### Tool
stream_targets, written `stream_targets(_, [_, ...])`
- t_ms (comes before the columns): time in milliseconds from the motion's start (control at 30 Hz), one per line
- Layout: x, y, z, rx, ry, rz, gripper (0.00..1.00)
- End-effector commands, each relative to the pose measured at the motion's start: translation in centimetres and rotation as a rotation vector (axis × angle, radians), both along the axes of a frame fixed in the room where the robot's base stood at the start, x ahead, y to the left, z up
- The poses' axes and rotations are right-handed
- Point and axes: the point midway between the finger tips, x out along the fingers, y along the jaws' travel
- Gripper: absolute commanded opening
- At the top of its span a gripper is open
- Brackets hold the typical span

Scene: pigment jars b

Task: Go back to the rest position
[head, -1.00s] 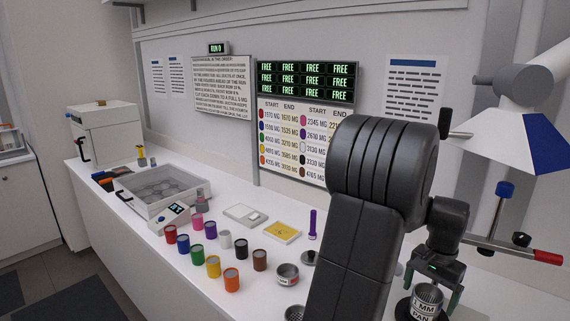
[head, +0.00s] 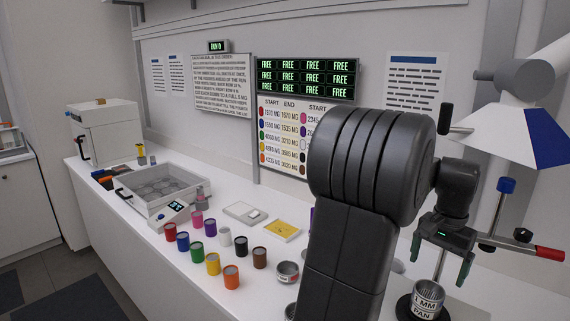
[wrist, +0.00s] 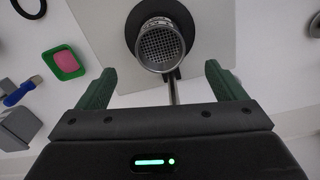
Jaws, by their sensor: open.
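My gripper (head: 440,264) is open and empty, at the right of the head view. It hangs above a metal cup labelled "1 MM PAN" (head: 428,297), apart from it. The cup stands on a dark round base. In the wrist view the cup (wrist: 160,46) shows a mesh inside and lies beyond my open green fingertips (wrist: 160,84), between them in the picture. My arm hides part of the bench and wall chart in the head view.
Several coloured jars (head: 213,264) stand on the white bench left of my arm. A clear-walled tray (head: 160,190), a yellow card (head: 283,230) and a metal tin (head: 287,272) are nearby. A stand with a red-tipped bar (head: 548,253) rises close right of my gripper.

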Motion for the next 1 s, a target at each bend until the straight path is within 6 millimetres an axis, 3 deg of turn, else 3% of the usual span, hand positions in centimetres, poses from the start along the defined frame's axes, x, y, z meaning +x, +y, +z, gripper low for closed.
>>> stream_targets(267, [0.0, 0.0, 5.7, -0.002, -0.003, 0.0, 0.9])
stream_targets(967, [-0.1, 0.1, -8.3, 0.004, 0.006, 0.0, 0.9])
stream_targets(1000, [0.0, 0.0, -6.9, -0.002, -0.001, 0.0, 0.9])
